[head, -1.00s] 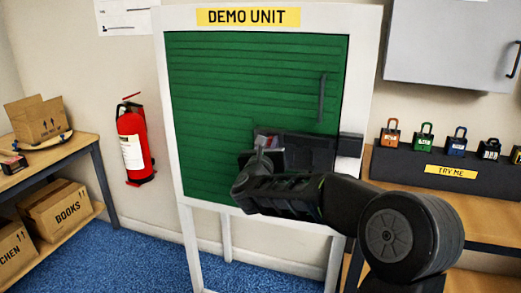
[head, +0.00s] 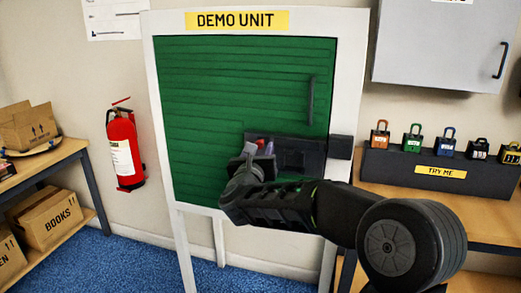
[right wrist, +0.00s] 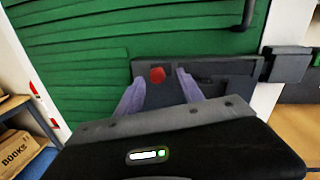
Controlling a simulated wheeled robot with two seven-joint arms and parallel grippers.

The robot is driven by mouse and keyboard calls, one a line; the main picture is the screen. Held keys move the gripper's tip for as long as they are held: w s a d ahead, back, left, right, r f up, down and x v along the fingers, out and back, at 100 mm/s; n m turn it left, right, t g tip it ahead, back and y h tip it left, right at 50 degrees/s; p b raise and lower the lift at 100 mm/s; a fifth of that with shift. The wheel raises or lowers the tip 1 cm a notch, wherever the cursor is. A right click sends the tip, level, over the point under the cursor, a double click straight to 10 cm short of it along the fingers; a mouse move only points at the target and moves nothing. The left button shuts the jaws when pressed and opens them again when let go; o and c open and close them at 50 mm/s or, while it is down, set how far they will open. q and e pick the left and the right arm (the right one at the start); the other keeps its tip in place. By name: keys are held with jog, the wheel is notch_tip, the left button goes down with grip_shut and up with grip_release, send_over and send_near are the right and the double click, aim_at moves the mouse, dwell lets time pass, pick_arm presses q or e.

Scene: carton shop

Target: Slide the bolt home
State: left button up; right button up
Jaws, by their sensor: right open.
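The bolt's dark plate (head: 300,152) is mounted low on the right half of the green slatted door (head: 220,90). Its red knob (right wrist: 157,75) is at the plate's left part in the right wrist view and shows small in the head view (head: 261,143). A dark keeper block (head: 340,147) sits on the white frame to the right; it also shows in the right wrist view (right wrist: 287,64). My right gripper (right wrist: 160,88) is open, with one pale finger on each side of the knob in that view. Whether the fingers touch it I cannot tell. My left gripper is not in view.
A dark vertical handle (head: 310,100) is on the door above the plate. A black stand (head: 435,172) with several coloured padlocks is on the bench at right. A fire extinguisher (head: 124,150) hangs at left, beyond it a shelf with cartons (head: 50,220).

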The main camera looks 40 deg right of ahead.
jog(key=v, duration=0.5)
jog(key=shift+s+a+b, duration=0.1)
jog(key=shift+s+b, duration=0.05)
jog(key=shift+b, duration=0.25)
